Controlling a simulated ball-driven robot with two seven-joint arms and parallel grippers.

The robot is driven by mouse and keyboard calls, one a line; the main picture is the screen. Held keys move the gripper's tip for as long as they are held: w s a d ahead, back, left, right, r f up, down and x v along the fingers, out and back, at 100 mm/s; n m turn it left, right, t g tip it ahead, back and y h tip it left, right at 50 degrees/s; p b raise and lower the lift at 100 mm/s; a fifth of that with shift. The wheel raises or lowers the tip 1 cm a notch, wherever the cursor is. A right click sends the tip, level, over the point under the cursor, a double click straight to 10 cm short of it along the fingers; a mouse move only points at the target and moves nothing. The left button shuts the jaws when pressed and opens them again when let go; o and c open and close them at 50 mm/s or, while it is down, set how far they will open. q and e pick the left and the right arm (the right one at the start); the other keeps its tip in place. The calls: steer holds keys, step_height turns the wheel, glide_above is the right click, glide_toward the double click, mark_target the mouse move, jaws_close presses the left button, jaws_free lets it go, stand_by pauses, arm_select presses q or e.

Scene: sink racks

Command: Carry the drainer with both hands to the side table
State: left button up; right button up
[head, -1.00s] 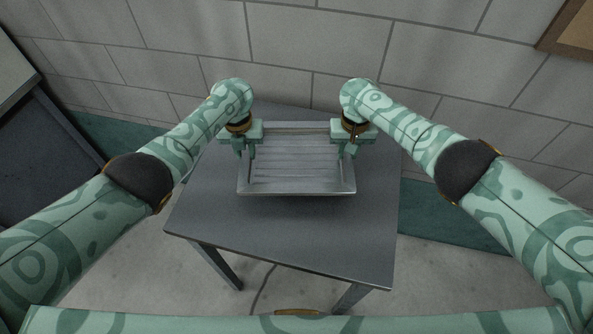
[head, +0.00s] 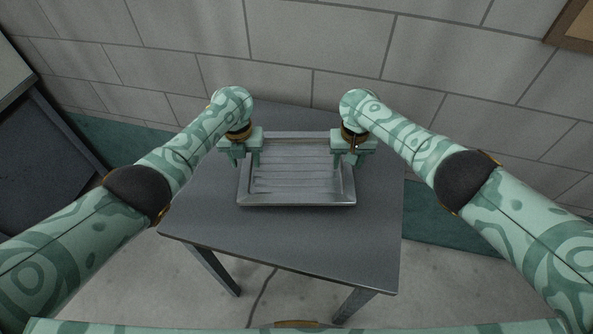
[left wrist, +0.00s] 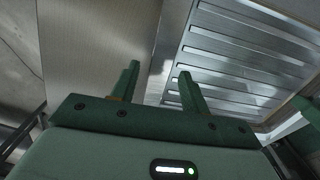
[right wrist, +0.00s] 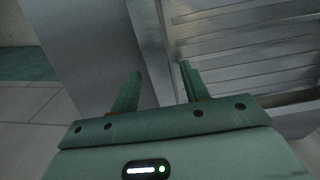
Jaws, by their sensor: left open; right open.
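The drainer (head: 296,180), a shallow grey metal tray with a ribbed floor, is level on the grey side table (head: 285,237). My left gripper (head: 246,164) is open at the drainer's left rim. In the left wrist view its fingers (left wrist: 159,70) stand apart with the rim edge between them, and the ribbed floor (left wrist: 245,55) lies to the right. My right gripper (head: 347,164) is open at the right rim. In the right wrist view its fingers (right wrist: 161,68) are spread either side of the rim line. Contact with the rim cannot be told.
The table has bare room in front of the drainer and at both sides. A block wall (head: 310,50) stands behind. A dark cabinet or counter (head: 35,135) is at the far left. A brown-framed board (head: 578,28) hangs at the upper right.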

steer(key=shift+r, duration=0.2)
arm_select(q)
step_height(320, 180, up, 11)
steer(key=shift+r, duration=0.15)
arm_select(e)
step_height(320, 180, up, 12)
steer(key=shift+f, duration=0.2)
arm_select(q)
steer(key=shift+s, duration=0.1)
arm_select(e)
steer(key=shift+f, duration=0.1)
